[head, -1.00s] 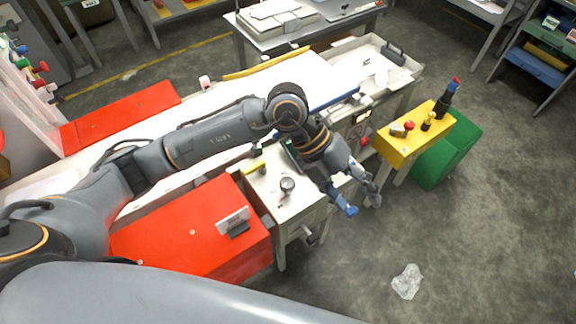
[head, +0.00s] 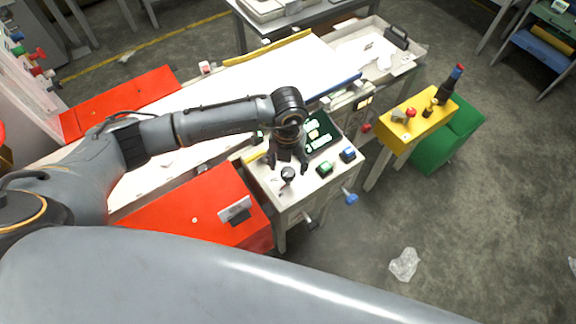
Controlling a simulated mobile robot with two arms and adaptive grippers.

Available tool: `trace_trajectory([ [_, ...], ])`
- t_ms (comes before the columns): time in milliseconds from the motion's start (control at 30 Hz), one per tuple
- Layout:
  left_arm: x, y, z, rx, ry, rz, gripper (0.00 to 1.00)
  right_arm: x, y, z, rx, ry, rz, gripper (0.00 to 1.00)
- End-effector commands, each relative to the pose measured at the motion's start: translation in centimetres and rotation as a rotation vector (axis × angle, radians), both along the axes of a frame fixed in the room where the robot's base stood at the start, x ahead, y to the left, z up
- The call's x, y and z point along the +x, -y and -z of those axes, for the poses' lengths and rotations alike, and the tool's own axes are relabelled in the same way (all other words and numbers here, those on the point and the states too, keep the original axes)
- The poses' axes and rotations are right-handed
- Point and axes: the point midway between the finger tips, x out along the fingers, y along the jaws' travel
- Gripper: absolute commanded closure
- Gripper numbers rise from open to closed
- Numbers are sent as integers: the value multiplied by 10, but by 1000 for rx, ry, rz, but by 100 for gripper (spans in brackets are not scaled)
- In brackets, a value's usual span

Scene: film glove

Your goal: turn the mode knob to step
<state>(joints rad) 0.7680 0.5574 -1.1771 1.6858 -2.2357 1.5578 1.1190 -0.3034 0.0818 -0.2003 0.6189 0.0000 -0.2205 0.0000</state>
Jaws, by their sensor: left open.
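A black round knob (head: 288,174) stands on the pale top of a control cabinet (head: 262,170). It is probably the mode knob; the marks beside it are too small to read, so I cannot tell its setting. My left gripper (head: 288,167) points down just behind the knob, its dark fingers open and spread to either side. I cannot tell whether either finger touches the knob. My right gripper is not in view.
A green button (head: 325,168), a blue button (head: 348,155) and a dark green panel (head: 322,135) share the cabinet top. A red cover (head: 200,210) with a small sign (head: 235,210) lies to the left. A yellow box (head: 412,122) stands to the right.

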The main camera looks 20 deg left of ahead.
Motion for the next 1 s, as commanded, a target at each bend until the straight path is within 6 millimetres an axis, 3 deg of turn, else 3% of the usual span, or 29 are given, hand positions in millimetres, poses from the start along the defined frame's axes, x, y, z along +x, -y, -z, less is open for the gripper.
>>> trace_trajectory([
  [200, 0, 0, 24, -1, -2, 0, 38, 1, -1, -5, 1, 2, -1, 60],
  [567, 0, 0, 29, -1, 0, 1, 38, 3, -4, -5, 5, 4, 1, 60],
  [833, 0, 0, 29, -1, -1, 0, 93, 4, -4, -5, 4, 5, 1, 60],
  [1000, 0, 0, 29, -1, 0, 5, 93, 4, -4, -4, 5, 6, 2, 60],
])
